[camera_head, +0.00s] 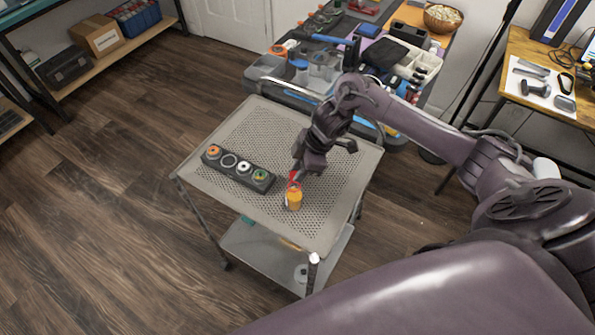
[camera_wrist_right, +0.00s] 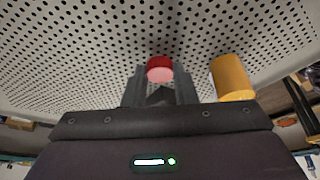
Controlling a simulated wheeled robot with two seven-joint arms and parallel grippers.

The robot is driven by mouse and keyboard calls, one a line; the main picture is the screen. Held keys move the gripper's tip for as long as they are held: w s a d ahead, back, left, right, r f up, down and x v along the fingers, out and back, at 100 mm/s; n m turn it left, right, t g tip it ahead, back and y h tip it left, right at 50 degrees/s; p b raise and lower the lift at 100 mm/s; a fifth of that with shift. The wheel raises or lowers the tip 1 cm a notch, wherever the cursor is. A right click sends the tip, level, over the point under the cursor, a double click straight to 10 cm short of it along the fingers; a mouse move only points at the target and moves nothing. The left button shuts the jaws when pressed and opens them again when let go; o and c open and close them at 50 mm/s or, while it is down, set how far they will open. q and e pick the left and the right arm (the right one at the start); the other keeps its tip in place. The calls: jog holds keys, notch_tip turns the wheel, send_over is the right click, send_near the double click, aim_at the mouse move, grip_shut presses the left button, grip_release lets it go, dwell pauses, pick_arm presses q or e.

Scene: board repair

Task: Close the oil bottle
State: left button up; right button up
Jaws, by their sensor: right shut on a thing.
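The oil bottle (camera_head: 294,198) is orange-yellow and stands upright near the front edge of the cart's perforated top. It also shows in the right wrist view (camera_wrist_right: 231,77), right of the fingers. A red cap (camera_wrist_right: 160,68) sits between the fingertips of my right gripper (camera_wrist_right: 160,80). In the head view the cap (camera_head: 293,175) shows just behind the bottle, below the right gripper (camera_head: 298,173). My right gripper is shut on the cap, which is apart from the bottle and to its side in the wrist view. The bottle's mouth is hard to make out. My left gripper is not in view.
A black holder (camera_head: 237,169) with several round coloured items lies left of the bottle on the cart top (camera_head: 232,130). A cluttered workbench with a clear organizer (camera_head: 320,66) stands behind the cart. The cart top right of the bottle is mostly clear.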

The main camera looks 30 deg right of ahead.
notch_tip(320, 180, up, 20)
jog(key=p, duration=0.4)
jog(key=shift+f, duration=0.2)
jog(key=s+a+r+m+t+h, duration=0.2)
jog(key=a+r+m+t+h, duration=0.1)
jog(key=m, duration=1)
jog(key=shift+a+r+m+h, duration=0.3)
jog(key=shift+a+r+h, duration=0.25)
jog(key=shift+a, duration=0.75)
jog(key=shift+f, duration=0.15)
